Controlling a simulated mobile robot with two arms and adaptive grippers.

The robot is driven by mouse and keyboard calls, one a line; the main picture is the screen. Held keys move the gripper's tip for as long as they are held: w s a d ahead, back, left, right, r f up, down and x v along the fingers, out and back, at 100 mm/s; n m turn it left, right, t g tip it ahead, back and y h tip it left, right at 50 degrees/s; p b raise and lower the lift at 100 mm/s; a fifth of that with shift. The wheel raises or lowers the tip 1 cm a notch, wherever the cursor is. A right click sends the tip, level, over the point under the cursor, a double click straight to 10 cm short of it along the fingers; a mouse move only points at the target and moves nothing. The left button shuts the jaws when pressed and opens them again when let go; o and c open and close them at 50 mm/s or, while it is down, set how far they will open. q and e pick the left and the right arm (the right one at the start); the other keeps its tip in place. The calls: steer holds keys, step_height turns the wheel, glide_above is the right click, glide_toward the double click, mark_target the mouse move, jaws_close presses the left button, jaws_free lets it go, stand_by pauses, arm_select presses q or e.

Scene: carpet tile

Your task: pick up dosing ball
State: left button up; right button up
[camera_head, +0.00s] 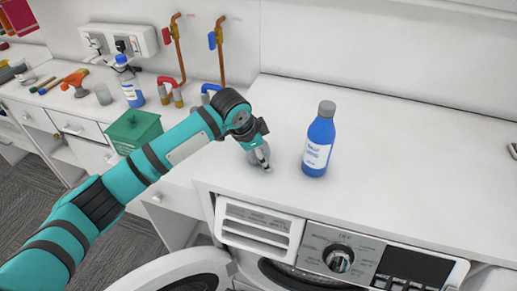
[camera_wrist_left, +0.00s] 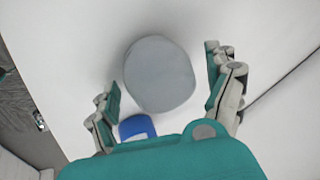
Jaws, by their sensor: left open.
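The dosing ball is a small grey, rounded thing (camera_head: 257,156) on the white top of the washing machine. In the left wrist view the dosing ball (camera_wrist_left: 160,74) is a large grey disc near the upper middle, between and beyond the open fingers. My left gripper (camera_head: 262,163) points down at the ball in the head view, and its fingers partly cover it. In the left wrist view the left gripper (camera_wrist_left: 168,92) is open, with a finger on each side and gaps to the ball. My right gripper is not in view.
A blue bottle with a grey cap (camera_head: 318,140) stands just right of the gripper. The washer's door (camera_head: 185,274) is open.

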arm_select(q)
steer(key=shift+f, duration=0.15)
steer(key=c, duration=1.3)
steer(key=shift+o, duration=0.2)
